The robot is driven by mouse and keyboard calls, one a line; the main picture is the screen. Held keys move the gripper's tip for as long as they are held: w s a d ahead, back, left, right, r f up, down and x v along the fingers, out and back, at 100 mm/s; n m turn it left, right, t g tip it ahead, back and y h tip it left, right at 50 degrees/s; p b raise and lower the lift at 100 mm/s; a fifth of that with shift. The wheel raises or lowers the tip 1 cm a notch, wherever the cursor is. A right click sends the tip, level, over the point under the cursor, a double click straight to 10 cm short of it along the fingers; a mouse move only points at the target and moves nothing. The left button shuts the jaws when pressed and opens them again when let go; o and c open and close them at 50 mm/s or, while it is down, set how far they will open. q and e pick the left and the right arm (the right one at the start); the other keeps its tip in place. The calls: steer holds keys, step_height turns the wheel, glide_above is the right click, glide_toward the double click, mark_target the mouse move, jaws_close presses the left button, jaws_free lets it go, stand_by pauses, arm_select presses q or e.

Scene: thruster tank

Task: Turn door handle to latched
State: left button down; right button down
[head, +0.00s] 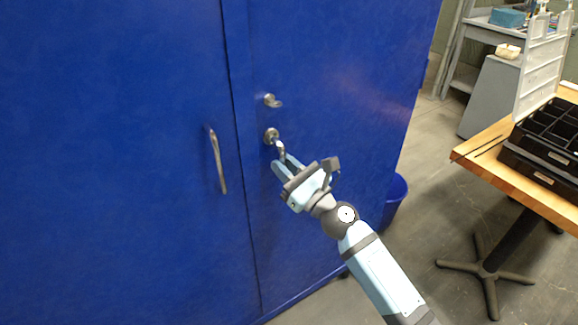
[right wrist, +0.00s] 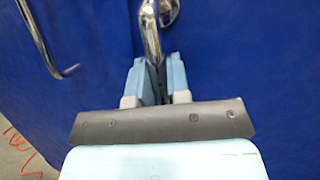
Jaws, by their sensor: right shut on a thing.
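A tall blue cabinet (head: 330,60) fills the left and middle of the head view, with its two doors meeting at a vertical seam. On the right door, a silver lever handle (head: 279,146) points downward and slightly right from its round base. My right gripper (head: 283,163) is shut on the lower end of this handle. In the right wrist view, the chrome handle (right wrist: 151,40) comes down between the two light-blue fingers (right wrist: 158,75), which hide its tip. My left gripper is not in view.
A small silver lock knob (head: 272,100) sits above the handle. A fixed bar pull (head: 217,160) is on the left door and also shows in the right wrist view (right wrist: 40,38). A blue bin (head: 394,200) and a wooden table (head: 490,155) with black trays (head: 545,165) stand right.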

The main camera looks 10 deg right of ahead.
steer(key=shift+s+a+m+t+h, duration=0.1)
steer(key=shift+a+m+t+h, duration=0.25)
steer(key=shift+m, duration=0.35)
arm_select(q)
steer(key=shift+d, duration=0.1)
arm_select(e)
steer(key=shift+m, duration=0.4)
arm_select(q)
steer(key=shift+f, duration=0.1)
arm_select(e)
steer(key=shift+a, duration=0.1)
steer(key=c, duration=1.1)
jaws_free()
steer(key=shift+s, duration=0.1)
steer(key=shift+s+f+b, duration=0.15)
steer(key=shift+f+b, duration=0.05)
steer(key=shift+b, duration=0.1)
arm_select(q)
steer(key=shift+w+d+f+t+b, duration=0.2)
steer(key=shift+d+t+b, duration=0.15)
steer(key=shift+b, duration=1.25)
arm_select(e)
steer(key=v, duration=1.3)
